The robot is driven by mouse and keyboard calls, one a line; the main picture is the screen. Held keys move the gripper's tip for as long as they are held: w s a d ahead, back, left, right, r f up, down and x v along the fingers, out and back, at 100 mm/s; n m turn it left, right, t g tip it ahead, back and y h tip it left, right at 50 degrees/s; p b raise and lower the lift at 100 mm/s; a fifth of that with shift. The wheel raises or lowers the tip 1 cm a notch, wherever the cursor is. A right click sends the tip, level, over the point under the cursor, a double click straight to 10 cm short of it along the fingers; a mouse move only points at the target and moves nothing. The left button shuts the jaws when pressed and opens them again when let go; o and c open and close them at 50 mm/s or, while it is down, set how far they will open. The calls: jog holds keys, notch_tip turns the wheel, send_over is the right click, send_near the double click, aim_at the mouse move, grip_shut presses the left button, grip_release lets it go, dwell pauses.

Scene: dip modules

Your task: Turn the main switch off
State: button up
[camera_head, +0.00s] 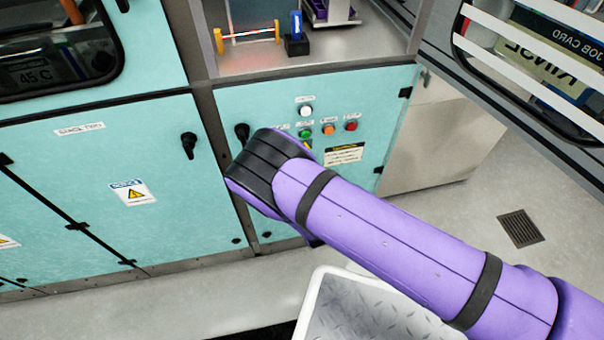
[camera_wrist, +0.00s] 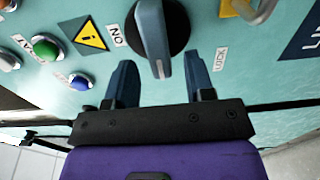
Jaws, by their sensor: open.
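The main switch (camera_wrist: 160,35) is a round black rotary knob with a grey-blue handle on a teal panel. In the wrist view its handle points down the picture toward my gripper. An ON label (camera_wrist: 116,36) is left of it and a LOCK label (camera_wrist: 220,59) is right of it. My gripper (camera_wrist: 162,80) is open, one finger on each side of the handle's end, with visible gaps; I cannot tell how deep the fingers reach. In the head view my arm hides the gripper and the switch.
A green button (camera_wrist: 45,47), a blue one (camera_wrist: 81,81) and a yellow warning sign (camera_wrist: 90,36) are left of the switch. In the head view, black latches (camera_head: 188,145) sit on the cabinet doors. A white-rimmed bin (camera_head: 312,300) stands below my arm.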

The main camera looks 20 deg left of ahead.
jog(key=v, duration=0.7)
jog(key=shift+s, duration=0.2)
jog(key=shift+d, duration=0.1)
